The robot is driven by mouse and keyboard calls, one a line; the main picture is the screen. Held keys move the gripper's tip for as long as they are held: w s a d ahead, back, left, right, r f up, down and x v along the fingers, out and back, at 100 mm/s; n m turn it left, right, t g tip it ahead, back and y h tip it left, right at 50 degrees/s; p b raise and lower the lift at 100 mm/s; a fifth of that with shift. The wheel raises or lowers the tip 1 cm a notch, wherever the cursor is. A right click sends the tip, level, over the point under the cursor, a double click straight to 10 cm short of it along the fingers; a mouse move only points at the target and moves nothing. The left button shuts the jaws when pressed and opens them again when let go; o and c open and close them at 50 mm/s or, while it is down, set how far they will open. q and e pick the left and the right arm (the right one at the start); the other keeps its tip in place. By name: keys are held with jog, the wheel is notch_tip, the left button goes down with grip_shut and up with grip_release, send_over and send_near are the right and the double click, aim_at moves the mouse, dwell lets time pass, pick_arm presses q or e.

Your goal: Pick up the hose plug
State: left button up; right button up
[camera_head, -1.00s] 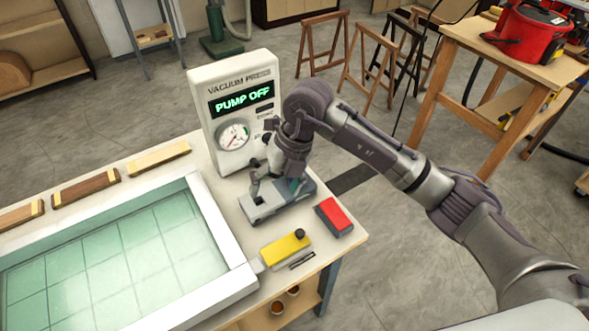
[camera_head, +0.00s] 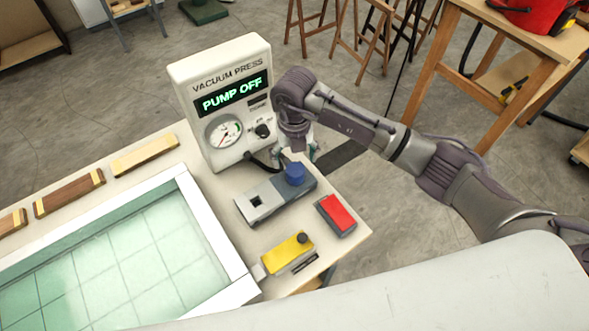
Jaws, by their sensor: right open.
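A grey block (camera_head: 262,203) with a dark square opening lies on the workbench in front of the vacuum press. A round blue knob-like piece (camera_head: 295,172) stands on its far right end; I cannot tell if it is the hose plug. A short black hose (camera_head: 262,163) runs from the foot of the press toward my right gripper, and its end is hidden. My right gripper (camera_head: 298,156) points down just behind the blue piece, partly hidden by my wrist. It is open. I see nothing held in it. My left gripper is out of view.
The vacuum press (camera_head: 222,105) reads "PUMP OFF". A red-topped box (camera_head: 336,215) and a yellow box (camera_head: 287,254) lie in front of the grey block. A white-framed press bed (camera_head: 212,232) fills the left of the workbench. Wooden strips (camera_head: 145,156) lie behind it.

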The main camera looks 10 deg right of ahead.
aim_at(295, 169)
notch_tip(295, 169, down, 2)
jog(key=shift+s+f+p, duration=0.1)
jog(key=shift+f+p, duration=0.15)
jog(key=shift+p, duration=0.8)
notch_tip(295, 169, down, 2)
jog(key=shift+d+f, duration=0.1)
jog(key=shift+f, duration=0.05)
jog(key=shift+f+p, duration=0.25)
jog(key=shift+p, duration=0.05)
jog(key=shift+f, duration=0.1)
jog(key=c, duration=0.9)
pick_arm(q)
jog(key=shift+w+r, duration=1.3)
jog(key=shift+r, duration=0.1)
pick_arm(e)
jog(key=c, duration=0.4)
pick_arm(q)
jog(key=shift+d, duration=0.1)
